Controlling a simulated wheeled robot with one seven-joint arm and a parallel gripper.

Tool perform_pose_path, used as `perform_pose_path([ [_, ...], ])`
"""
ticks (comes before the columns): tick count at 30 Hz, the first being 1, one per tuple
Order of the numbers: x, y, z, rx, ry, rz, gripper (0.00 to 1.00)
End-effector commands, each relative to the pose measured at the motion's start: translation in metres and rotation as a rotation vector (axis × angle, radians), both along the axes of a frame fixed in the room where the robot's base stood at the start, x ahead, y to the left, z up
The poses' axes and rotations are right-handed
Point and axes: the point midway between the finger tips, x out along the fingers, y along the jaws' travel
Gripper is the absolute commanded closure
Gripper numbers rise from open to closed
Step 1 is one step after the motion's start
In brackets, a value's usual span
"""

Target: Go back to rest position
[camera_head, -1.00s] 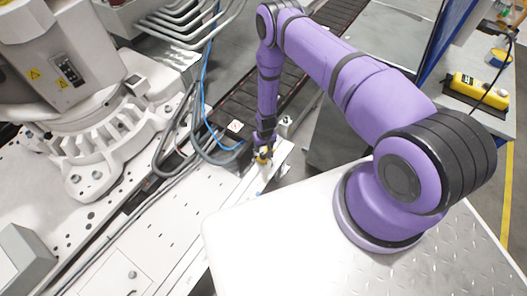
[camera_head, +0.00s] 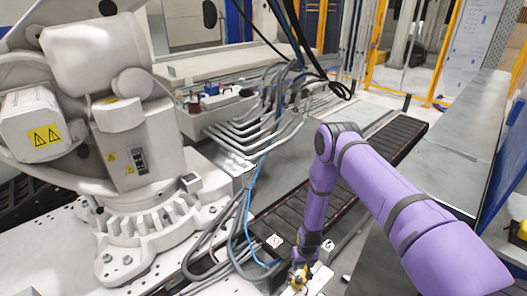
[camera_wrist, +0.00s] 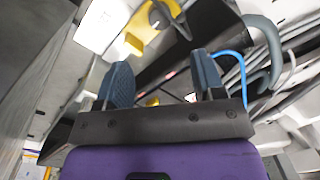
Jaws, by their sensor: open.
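My purple arm reaches down from the right in the head view. My gripper (camera_head: 300,280) is at the lower middle of that view, over the near end of the dark conveyor and the white track edge. In the wrist view my gripper (camera_wrist: 160,88) shows two blue-grey fingers spread apart, with nothing between them. A yellow part (camera_wrist: 150,28) with a dark centre lies past the fingertips in the wrist view. In the head view a small yellow thing shows at the gripper's tip; I cannot tell whether it touches.
A large white industrial robot (camera_head: 130,130) stands at the left. A dark roller conveyor (camera_head: 390,140) runs toward the back right. Grey pipes (camera_head: 255,125) and a blue cable (camera_head: 248,215) lie close left of my arm. A grey metal cabinet (camera_head: 455,140) stands at the right.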

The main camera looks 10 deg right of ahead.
Motion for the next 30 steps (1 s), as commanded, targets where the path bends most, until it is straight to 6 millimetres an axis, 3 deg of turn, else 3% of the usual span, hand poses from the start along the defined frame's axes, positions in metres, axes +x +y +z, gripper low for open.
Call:
perform_pose_path([
  [4, 0.015, 0.000, 0.023, 0.000, -0.013, 0.000, 0.37],
  [8, 0.040, -0.001, 0.071, 0.001, -0.036, 0.002, 0.37],
  [12, 0.063, -0.003, 0.133, 0.002, -0.061, 0.004, 0.37],
  [19, 0.087, -0.007, 0.236, 0.001, -0.102, 0.005, 0.37],
  [30, 0.086, -0.017, 0.394, -0.004, -0.167, 0.005, 0.37],
])
